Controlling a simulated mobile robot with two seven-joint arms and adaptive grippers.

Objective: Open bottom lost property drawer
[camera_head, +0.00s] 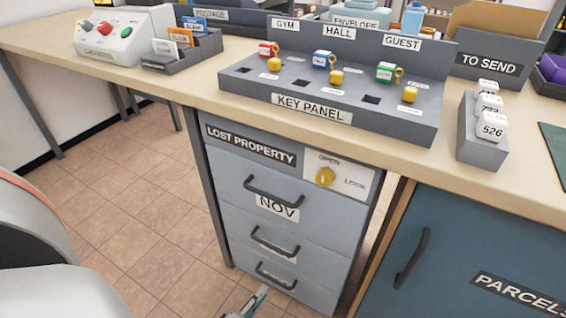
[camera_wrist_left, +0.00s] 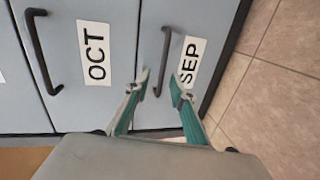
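The grey-blue lost property cabinet (camera_head: 221,190) stands under the table in the head view, with its drawers shut. Its bottom drawer (camera_head: 318,297) has a dark bar handle (camera_head: 275,277). In the left wrist view this drawer is labelled SEP (camera_wrist_left: 189,62), beside the OCT drawer (camera_wrist_left: 95,52). My left gripper (camera_head: 262,292) is low in front of the bottom drawer. In the left wrist view my left gripper (camera_wrist_left: 161,84) is open, its fingertips on either side of the bottom drawer's handle (camera_wrist_left: 164,50); contact cannot be told. My right gripper is not in view.
A yellow knob (camera_head: 325,177) sits on the cabinet's OPEN/LOCK plate. The blue PARCELS cabinet (camera_head: 465,255) stands to the right. The key panel (camera_head: 330,105) and a number-tag holder (camera_head: 480,145) stand on the table. Tiled floor (camera_head: 130,215) left of the drawers is clear.

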